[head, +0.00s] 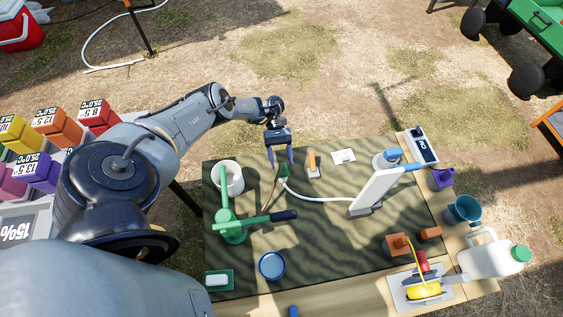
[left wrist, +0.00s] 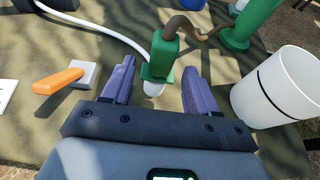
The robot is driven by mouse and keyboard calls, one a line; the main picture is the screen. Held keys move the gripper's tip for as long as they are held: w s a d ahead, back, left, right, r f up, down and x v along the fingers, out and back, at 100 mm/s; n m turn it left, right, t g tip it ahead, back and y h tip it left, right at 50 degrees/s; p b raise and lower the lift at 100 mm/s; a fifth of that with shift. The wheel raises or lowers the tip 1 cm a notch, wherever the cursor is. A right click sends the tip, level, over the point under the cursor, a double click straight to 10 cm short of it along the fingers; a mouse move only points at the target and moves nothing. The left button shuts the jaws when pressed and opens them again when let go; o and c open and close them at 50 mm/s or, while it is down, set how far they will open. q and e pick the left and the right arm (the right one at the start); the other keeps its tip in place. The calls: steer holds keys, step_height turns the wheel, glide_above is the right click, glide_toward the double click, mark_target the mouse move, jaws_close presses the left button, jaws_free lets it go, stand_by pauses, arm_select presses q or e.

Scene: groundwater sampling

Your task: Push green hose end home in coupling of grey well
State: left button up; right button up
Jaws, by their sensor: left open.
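The green hose end (head: 284,172) is on the patterned mat, with a brown hose running from it towards the green hand pump (head: 231,228). In the left wrist view the green hose end (left wrist: 161,55) has a pale tip at its near side. My left gripper (head: 280,156) is open, its two purple fingers pointing at the hose end. In the left wrist view the hose end appears between the fingertips of my left gripper (left wrist: 160,68), with gaps on both sides; I cannot tell the depth. I cannot make out a grey well or its coupling. My right gripper is not in view.
A white bucket (head: 229,172) stands left of the hose end. A grey block with an orange lever (head: 312,160) stands to its right. A white hose (head: 318,198) runs right towards an upright white panel (head: 375,190). A blue-rimmed dish (head: 272,266) is at the front.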

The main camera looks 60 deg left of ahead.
arm_select(q)
steer(key=b+v, duration=0.4)
steer(key=v, duration=0.5)
steer(key=shift+a+r+b, duration=0.2)
steer(key=shift+a+b, duration=0.1)
